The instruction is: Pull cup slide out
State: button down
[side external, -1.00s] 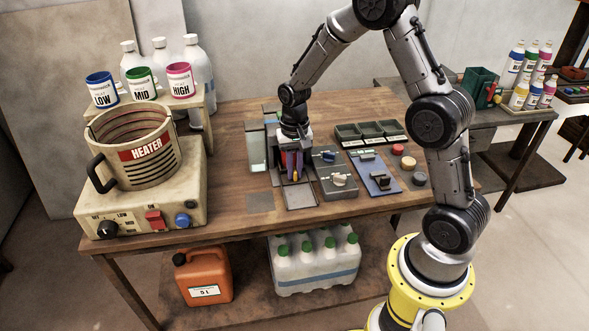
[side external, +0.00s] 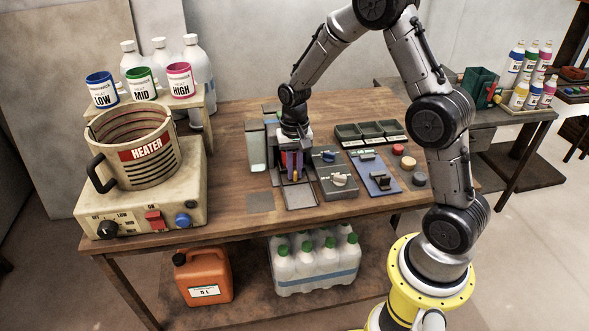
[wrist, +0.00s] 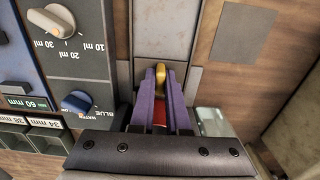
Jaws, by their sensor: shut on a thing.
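My gripper (side external: 293,164) points down over the dispenser in the middle of the wooden bench. In the wrist view its purple fingers (wrist: 160,100) are shut on a small yellow handle (wrist: 160,73), which I take to be the cup slide's. The slide's grey plate (side external: 299,196) lies flat in front of the fingers in the side view; a grey strip (wrist: 160,30) also shows ahead of them in the wrist view. A red patch shows between the fingers. The cup itself is hidden behind my gripper.
Close to the right stands a grey dial box (side external: 338,181) with blue and white knobs, also at the left in the wrist view (wrist: 70,50). A blue panel (side external: 376,174) lies farther right. A heater (side external: 140,185) stands at the left. Bench around the flat grey square (side external: 260,202) is clear.

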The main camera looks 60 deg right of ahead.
jog(key=s+a, duration=0.5)
jog(key=a, duration=0.1)
jog(key=shift+s+r, duration=0.1)
jog(key=shift+s, duration=0.3)
jog(key=shift+d, duration=0.1)
jog(key=c, duration=0.9)
grip_release()
notch_tip(320, 180, up, 14)
